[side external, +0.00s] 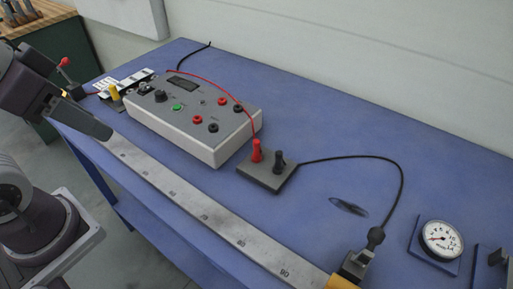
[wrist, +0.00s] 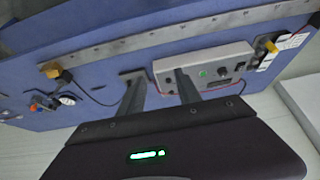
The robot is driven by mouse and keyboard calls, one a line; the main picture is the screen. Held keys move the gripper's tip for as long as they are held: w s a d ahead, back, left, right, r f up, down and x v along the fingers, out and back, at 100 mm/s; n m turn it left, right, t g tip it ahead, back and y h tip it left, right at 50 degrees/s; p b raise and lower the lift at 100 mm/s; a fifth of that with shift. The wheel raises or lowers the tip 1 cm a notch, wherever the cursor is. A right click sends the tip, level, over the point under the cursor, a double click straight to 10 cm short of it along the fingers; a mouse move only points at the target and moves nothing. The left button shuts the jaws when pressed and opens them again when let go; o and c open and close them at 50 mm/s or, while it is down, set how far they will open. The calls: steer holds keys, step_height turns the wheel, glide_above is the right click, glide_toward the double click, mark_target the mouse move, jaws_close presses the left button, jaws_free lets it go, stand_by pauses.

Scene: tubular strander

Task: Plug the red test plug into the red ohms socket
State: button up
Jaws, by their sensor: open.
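The red test plug (side external: 257,151) stands upright in a dark holder block (side external: 262,181), beside a black plug (side external: 279,161). A thin red lead runs from it over the meter box (side external: 190,144). The box top has two red sockets, one farther back (side external: 222,101) and one nearer the front (side external: 197,119); their labels are too small to read. My gripper (side external: 106,133) is at the left, over the ruler's far end, well apart from the plug. In the wrist view its two fingers (wrist: 160,90) are spread with nothing seen between them; the red plug cannot be made out there.
A long steel ruler (side external: 205,216) runs along the bench's front edge. A black cable (side external: 365,157) loops right to a clamp (side external: 355,266). A dial gauge (side external: 441,240) stands at right. A red-tipped lever (side external: 66,66) is near my arm. The blue bench (side external: 340,135) behind the holder is clear.

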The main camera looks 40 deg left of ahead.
steer(key=m+g, duration=0.5)
steer(key=m, duration=0.8)
glide_above(257, 141)
steer(key=s+a, duration=0.2)
step_height(257, 141, down, 12)
steer(key=shift+m+g, duration=0.3)
steer(key=shift+m, duration=0.1)
steer(key=f, duration=0.3)
steer(key=w+d+f, duration=0.1)
steer(key=f, duration=0.2)
steer(key=w+d+f, duration=0.1)
steer(key=f, duration=0.2)
steer(key=shift+f, duration=0.3)
jaws_close()
